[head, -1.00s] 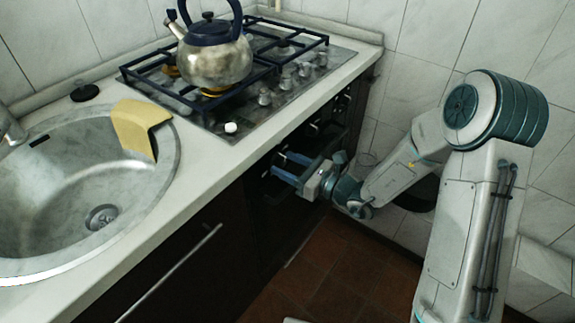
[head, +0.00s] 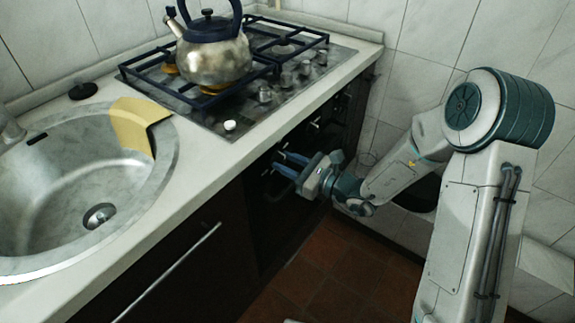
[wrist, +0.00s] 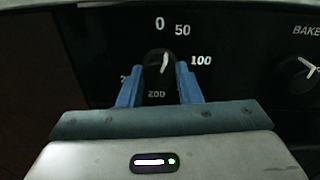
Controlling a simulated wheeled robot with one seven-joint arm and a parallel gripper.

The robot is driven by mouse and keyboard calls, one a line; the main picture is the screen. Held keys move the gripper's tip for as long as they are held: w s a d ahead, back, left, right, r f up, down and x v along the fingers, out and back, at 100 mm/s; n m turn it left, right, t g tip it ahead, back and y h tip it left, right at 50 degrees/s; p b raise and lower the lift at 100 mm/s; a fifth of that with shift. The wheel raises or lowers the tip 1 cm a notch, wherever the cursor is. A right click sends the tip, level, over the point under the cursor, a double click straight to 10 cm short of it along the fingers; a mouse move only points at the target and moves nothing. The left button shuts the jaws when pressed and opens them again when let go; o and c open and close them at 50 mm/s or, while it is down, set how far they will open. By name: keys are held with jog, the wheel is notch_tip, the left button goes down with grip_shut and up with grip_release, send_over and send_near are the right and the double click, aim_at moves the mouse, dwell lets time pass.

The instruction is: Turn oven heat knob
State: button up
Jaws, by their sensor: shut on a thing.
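The oven heat knob (wrist: 160,63) is a round black knob with a pale pointer mark, on the dark oven panel. The numbers 0, 50, 100 and 200 ring it; the pointer is tilted a little right of upright. My gripper (wrist: 155,70) has its two blue fingers on either side of the knob and is shut on it. In the head view my gripper (head: 287,163) reaches the oven front below the counter edge, and the knob is hidden there.
A second knob labelled BAKE (wrist: 298,72) sits right of the heat knob. Above are the gas hob (head: 290,85) and a metal kettle (head: 215,62). A sink (head: 60,190) with a yellow cloth (head: 130,122) is at left. A tiled wall stands close on the right.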

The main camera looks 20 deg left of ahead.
jog(key=n+b, duration=0.2)
jog(key=shift+f+n+b, duration=0.15)
jog(key=shift+n+b, duration=0.15)
jog(key=shift+n, duration=0.1)
jog(key=shift+n+b, duration=0.7)
jog(key=shift+b, duration=0.05)
jog(key=shift+r, duration=0.2)
jog(key=o, duration=1)
jog(key=p+v, duration=0.1)
jog(key=v, duration=1.2)
jog(key=shift+s+d+r+p, duration=0.2)
jog(key=shift+d+p, duration=0.1)
jog(key=shift+d, duration=0.05)
